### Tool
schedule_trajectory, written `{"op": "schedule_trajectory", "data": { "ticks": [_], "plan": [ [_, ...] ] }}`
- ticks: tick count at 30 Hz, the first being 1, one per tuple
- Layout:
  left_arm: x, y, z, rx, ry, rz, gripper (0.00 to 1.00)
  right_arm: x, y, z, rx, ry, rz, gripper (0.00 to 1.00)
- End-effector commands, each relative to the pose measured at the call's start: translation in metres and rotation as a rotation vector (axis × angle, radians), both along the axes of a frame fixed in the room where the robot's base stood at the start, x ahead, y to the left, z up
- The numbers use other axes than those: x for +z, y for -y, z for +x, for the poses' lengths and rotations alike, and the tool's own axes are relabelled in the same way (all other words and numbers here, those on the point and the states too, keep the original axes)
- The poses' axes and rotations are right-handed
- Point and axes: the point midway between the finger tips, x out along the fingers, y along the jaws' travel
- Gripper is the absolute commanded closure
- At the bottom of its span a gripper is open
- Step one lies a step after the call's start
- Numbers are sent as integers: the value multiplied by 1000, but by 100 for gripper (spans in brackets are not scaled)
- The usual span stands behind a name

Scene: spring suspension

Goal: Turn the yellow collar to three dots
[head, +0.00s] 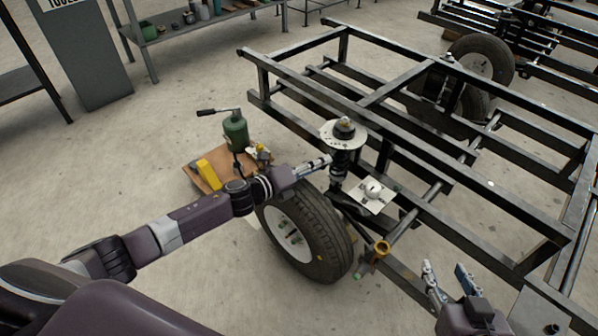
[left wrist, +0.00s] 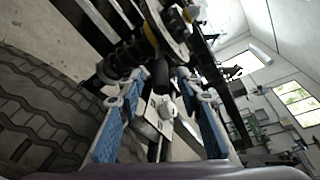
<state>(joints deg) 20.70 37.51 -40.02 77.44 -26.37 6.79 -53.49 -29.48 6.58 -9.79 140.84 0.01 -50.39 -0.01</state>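The black coil spring strut (head: 340,165) stands upright at the frame beside the wheel, under a white disc (head: 344,133). In the left wrist view a yellow band (left wrist: 150,36), which looks like the collar, rings the strut's upper part. The disc hides it in the head view. Any dots on it are too small to tell. My left gripper (head: 326,163) is at the strut's left side. In the left wrist view its blue-padded fingers (left wrist: 162,100) are spread, with the strut beyond them. My right gripper (head: 446,267) is open and empty at lower right.
The tyre (head: 318,235) stands close below my left gripper. A white plate with a round knob (head: 370,193) and a brass-yellow ring (head: 381,248) sit right of the wheel. Black frame rails (head: 450,170) fill the right. A green jack (head: 235,132) stands behind my left arm.

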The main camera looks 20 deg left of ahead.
Motion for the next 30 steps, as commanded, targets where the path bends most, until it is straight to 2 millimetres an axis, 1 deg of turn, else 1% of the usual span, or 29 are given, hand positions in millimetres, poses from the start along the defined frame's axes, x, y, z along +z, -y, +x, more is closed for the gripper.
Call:
{"op": "schedule_trajectory", "data": {
  "ticks": [1,6,12,18,30],
  "plan": [
    [1,-6,-10,-1,-2,3,67,0,0,0,0,-1,0,60],
    [7,-21,-39,-1,-3,4,67,-1,0,0,-1,-1,1,60],
    [14,-35,-63,0,-2,2,67,-1,0,0,-1,-2,0,60],
    [17,-40,-73,0,-1,2,67,-1,0,0,-1,-2,0,60],
    [18,-41,-74,0,0,1,67,-1,0,0,-1,-2,0,60]
  ]
}}
